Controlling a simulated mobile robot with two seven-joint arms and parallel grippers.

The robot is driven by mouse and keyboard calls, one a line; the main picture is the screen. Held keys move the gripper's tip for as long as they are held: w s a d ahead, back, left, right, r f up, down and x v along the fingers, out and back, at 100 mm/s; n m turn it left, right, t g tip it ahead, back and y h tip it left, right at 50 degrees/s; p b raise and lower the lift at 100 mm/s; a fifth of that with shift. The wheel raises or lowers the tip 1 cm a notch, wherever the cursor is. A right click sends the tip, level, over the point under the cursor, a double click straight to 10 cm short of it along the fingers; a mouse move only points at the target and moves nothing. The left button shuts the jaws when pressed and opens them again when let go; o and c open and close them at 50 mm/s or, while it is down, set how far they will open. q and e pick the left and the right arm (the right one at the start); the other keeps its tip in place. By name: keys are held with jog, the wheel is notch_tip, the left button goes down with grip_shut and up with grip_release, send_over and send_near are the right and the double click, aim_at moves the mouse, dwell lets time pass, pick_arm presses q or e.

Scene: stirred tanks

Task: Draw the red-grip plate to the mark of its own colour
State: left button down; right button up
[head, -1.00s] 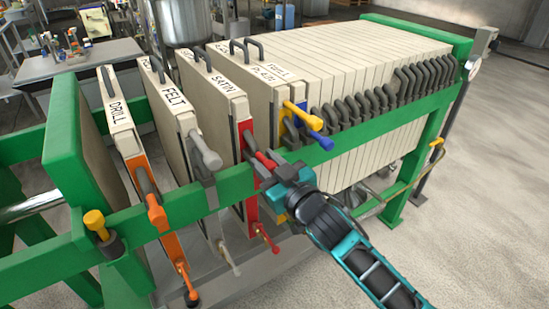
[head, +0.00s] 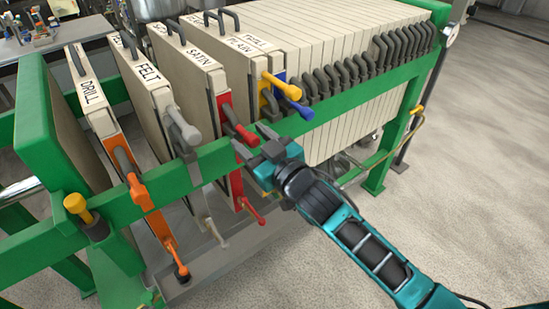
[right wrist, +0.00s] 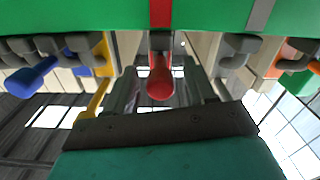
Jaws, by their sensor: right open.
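The red-grip plate, labelled SATIN (head: 198,55), hangs upright in the rack between the grey-grip FELT plate and the yellow-grip plate. Its red grip (head: 239,132) sticks out over the green rail (head: 208,163). My right gripper (head: 252,140) is open at the rail beside this grip. In the right wrist view the red grip (right wrist: 160,84) lies between the spread fingers, with space on both sides. A red band (right wrist: 160,12) crosses the green rail there, in line with the grip; I cannot tell whether it is the mark. My left gripper is out of view.
The FELT plate (head: 150,77) and orange-grip DRILL plate (head: 92,90) stand spaced apart to the left. Yellow (head: 281,86) and blue (head: 297,107) grips stick out close on the right, before the packed plates (head: 320,55). Open floor (head: 470,190) lies at right.

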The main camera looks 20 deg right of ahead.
jog(key=v, duration=1.1)
